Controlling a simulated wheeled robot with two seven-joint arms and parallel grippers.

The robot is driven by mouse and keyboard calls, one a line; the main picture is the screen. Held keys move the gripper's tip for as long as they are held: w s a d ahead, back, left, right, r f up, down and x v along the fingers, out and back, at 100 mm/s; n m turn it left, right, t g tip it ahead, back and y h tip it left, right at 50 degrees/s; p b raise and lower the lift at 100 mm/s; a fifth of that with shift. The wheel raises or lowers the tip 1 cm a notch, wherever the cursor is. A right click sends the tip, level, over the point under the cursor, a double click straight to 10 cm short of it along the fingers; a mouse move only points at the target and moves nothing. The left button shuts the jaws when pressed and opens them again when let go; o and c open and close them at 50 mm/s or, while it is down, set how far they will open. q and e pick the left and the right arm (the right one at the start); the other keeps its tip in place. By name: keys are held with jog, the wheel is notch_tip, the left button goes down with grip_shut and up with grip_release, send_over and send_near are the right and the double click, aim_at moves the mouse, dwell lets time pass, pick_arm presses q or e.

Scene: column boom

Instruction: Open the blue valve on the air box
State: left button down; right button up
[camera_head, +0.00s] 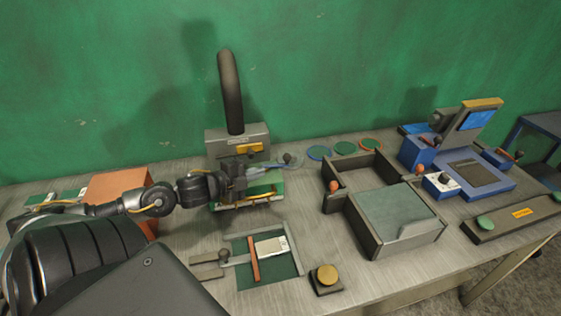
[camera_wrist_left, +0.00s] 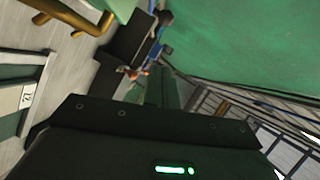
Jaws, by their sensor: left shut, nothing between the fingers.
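A grey box (camera_head: 225,140) with a thick black hose rising from it stands at the back of the bench, against the green wall; it looks like the air box. It has a yellow label on its front. My left gripper (camera_head: 246,174) is in front of this box, above a green fixture with a brass handle (camera_head: 250,201). Its fingers are shut with nothing between them. A ball-ended knob (camera_head: 287,158) shows just right of the gripper. The brass handle also shows in the left wrist view (camera_wrist_left: 72,17). My right gripper is out of view.
A grey bin (camera_head: 378,245) and a blue device with a screen (camera_head: 480,120) stand to the right. A green mat (camera_head: 284,268) with a card and a yellow button (camera_head: 326,274) lie in front. An orange box (camera_head: 118,187) is by my left arm.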

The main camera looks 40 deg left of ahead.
pick_arm(q)
jog(key=p+x, duration=0.1)
jog(key=x, duration=0.2)
jog(key=a+p+x, duration=0.1)
jog(key=x, duration=0.3)
jog(key=a+p+x, duration=0.1)
jog(key=x, duration=0.3)
jog(key=shift+w+d+f, duration=0.1)
jog(key=shift+w+d, duration=0.05)
jog(key=shift+w, duration=0.1)
jog(key=shift+w+a+f, duration=0.3)
jog(key=shift+w+a, duration=0.05)
jog(key=shift+a, duration=0.05)
